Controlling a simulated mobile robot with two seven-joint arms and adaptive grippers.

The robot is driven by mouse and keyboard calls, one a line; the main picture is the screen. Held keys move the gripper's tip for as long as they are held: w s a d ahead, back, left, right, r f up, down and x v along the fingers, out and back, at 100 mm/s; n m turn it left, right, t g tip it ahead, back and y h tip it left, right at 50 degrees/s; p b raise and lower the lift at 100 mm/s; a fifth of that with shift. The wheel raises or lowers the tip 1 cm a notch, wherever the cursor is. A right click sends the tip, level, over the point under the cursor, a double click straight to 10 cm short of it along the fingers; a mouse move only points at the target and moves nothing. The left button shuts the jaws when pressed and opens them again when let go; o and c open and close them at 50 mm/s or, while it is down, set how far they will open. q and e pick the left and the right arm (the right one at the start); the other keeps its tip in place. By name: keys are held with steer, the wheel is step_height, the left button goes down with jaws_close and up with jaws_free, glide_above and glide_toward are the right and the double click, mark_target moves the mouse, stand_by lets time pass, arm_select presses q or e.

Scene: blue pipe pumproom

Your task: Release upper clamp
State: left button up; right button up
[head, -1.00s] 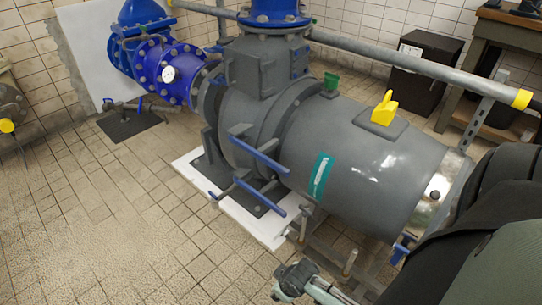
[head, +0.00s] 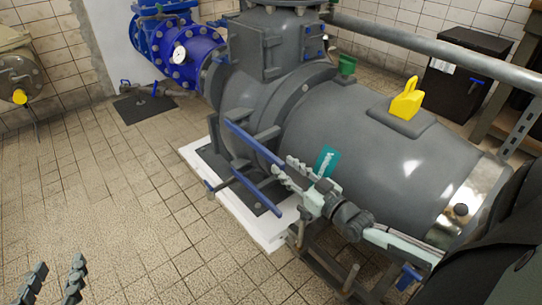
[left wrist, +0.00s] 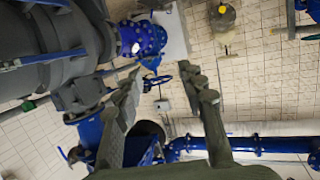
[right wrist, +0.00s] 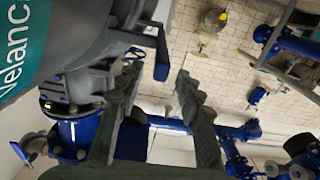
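The upper clamp is a long blue lever (head: 250,143) on the flange joint of the large grey pipe vessel. A second blue lever (head: 258,194) sits just below it on the same joint. My right gripper (head: 284,167) is open and empty, with its fingertips close to the lower right end of the upper lever; contact cannot be told. In the right wrist view a blue lever end (right wrist: 162,58) shows just beyond the open fingers (right wrist: 158,75). My left gripper (head: 55,268) is open and empty over the floor at the lower left, away from the clamps.
The grey vessel (head: 370,140) bears a yellow handle (head: 405,100) and a teal label (head: 326,160). A black cabinet (head: 465,80) stands at the back right. The tiled floor (head: 110,200) at left is clear.

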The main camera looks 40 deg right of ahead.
mark_target(271, 154)
steer(key=w, duration=0.4)
steer(key=w+b, duration=0.1)
steer(key=w, duration=0.1)
steer(key=shift+a, duration=0.3)
steer(key=shift+w, duration=0.45)
arm_select(q)
step_height(271, 154, up, 6)
steer(key=d+t+h, duration=0.1)
steer(key=d+t, duration=0.1)
steer(key=d, duration=0.1)
steer(key=shift+f+t+h, duration=0.2)
steer(key=shift+t+h, duration=0.2)
arm_select(e)
jaws_close()
